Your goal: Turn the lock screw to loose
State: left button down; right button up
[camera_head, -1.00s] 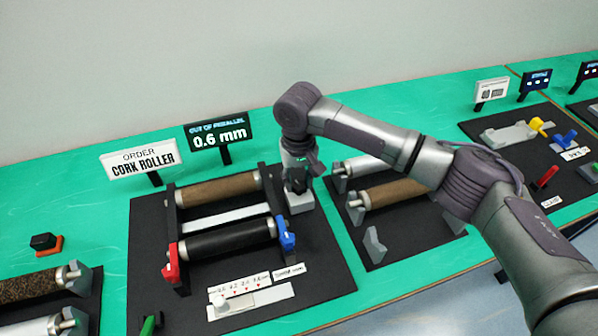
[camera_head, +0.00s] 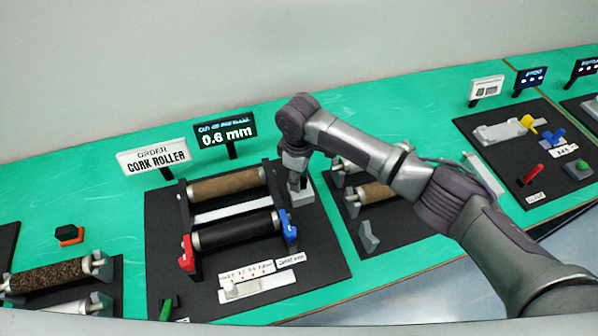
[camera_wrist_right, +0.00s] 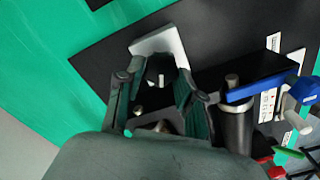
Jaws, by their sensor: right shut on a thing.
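My right gripper (camera_head: 296,183) points down over a light grey block (camera_head: 303,197) at the right end of the conveyor frame. The block also shows in the right wrist view (camera_wrist_right: 160,43). There, a small metal pin, apparently the lock screw (camera_wrist_right: 162,80), stands between the fingers (camera_wrist_right: 160,84). The gripper is shut on it; the exact contact is partly hidden by the fingers. I cannot read whether the screw is tight or loose. My left gripper is not in view.
The conveyor holds a brown roller (camera_head: 228,188) and a black roller (camera_head: 236,231), with a red end piece (camera_head: 187,253) and a blue one (camera_head: 290,231). A sign reads 0.6 mm (camera_head: 226,133). Spare rollers in a rack (camera_head: 374,193) stand close on the right.

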jog(key=n+p, duration=0.1)
jog(key=n, duration=0.2)
jog(key=shift+r+n, duration=0.1)
jog(key=shift+n, duration=0.3)
jog(key=shift+s+n, duration=0.1)
jog(key=shift+n, duration=1.8)
jog(key=o, duration=1.2)
jog(key=shift+c, duration=0.2)
notch_tip(320, 180, up, 12)
jog(key=shift+s, duration=0.1)
